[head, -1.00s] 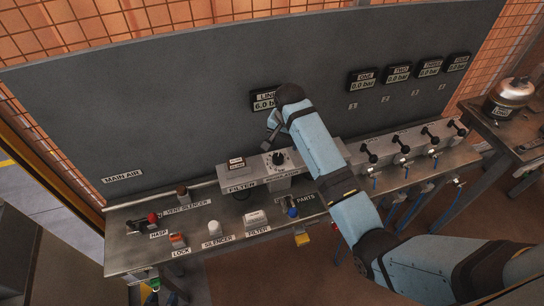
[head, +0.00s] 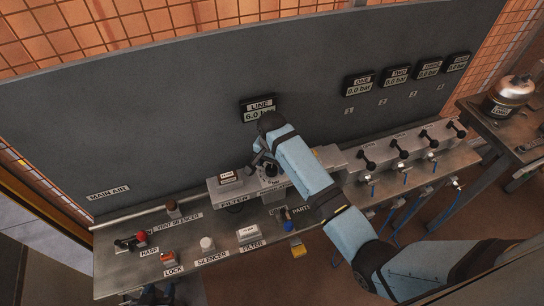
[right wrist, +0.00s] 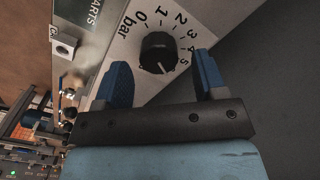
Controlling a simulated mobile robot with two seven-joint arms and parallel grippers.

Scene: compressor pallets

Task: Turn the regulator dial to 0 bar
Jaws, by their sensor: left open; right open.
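The regulator dial is a black round knob (right wrist: 157,53) on a pale plate with a printed bar scale. Its white pointer line points down, past the 5 and away from the 0; the mark there is hidden by my gripper. In the right wrist view my right gripper (right wrist: 163,77) is open, with one blue finger on either side of the knob's near side and visible gaps to it. In the head view the right gripper (head: 262,160) is over the dial (head: 270,171) and partly hides it. The LINE display (head: 258,110) reads 6.0 bar. My left gripper is not in view.
A bench (head: 205,262) holds a lock, silencer and filter in front of the regulator. Several black-handled valves (head: 402,154) stand to the right, below displays reading 0.0 bar. A grey panel (head: 150,130) rises behind.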

